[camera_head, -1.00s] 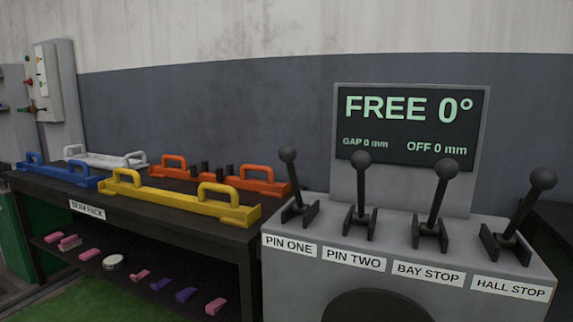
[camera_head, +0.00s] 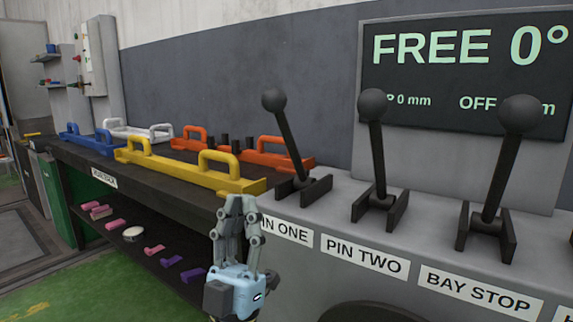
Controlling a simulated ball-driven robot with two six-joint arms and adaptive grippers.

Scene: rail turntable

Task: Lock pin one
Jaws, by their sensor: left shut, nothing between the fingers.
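The pin one lever (camera_head: 289,140) is a black stick with a round knob, leaning to the left in its bracket on the grey console. Its label (camera_head: 286,230) reads PIN ONE, with its left end hidden by my gripper. My left gripper (camera_head: 240,202) is shut and empty, pointing up, in front of the console's left edge. It is below and to the left of the pin one lever and appears apart from it. The display (camera_head: 465,75) reads FREE 0°, with its lower line partly hidden by lever knobs. My right gripper is not in view.
The pin two lever (camera_head: 377,150) and bay stop lever (camera_head: 500,165) stand to the right. A dark rack (camera_head: 140,180) at left bears yellow (camera_head: 185,170), blue, white and orange handled bars, with small pink and purple pieces on its lower shelf. Green floor lies in front.

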